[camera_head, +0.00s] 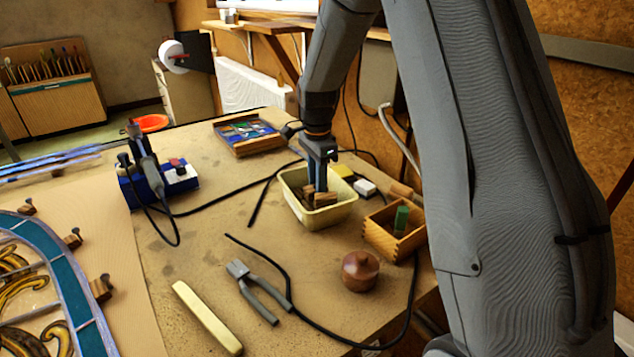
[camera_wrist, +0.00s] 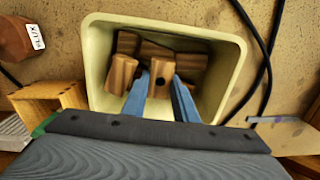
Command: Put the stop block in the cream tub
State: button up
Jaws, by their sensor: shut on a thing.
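The cream tub (camera_head: 335,217) stands on the bench in the head view, and its rim (camera_wrist: 232,38) frames the wrist view. My gripper (camera_head: 318,187) reaches down into the tub's mouth. In the wrist view its two blue fingers (camera_wrist: 160,84) are shut on a brown wooden stop block (camera_wrist: 161,70) with a dark hole in its end. Several similar wooden blocks (camera_wrist: 122,73) lie in the tub around and below it. I cannot tell whether the held block touches them. The fingers hide part of the held block and of the tub floor.
A wooden box (camera_head: 395,243) with a green item stands right of the tub, and a round brown pot (camera_head: 360,271) stands in front. Pliers (camera_head: 258,290), a pale bar (camera_head: 207,318) and black cables lie on the bench. The leaded panel (camera_head: 45,285) is at left, with blocks along its edge.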

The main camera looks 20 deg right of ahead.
dwell(0.3)
jog(key=o, duration=1.1)
jog(key=shift+r, duration=0.1)
notch_tip(320, 180, up, 10)
jog(key=p, duration=0.6)
dwell(0.6)
jog(key=shift+s, duration=0.1)
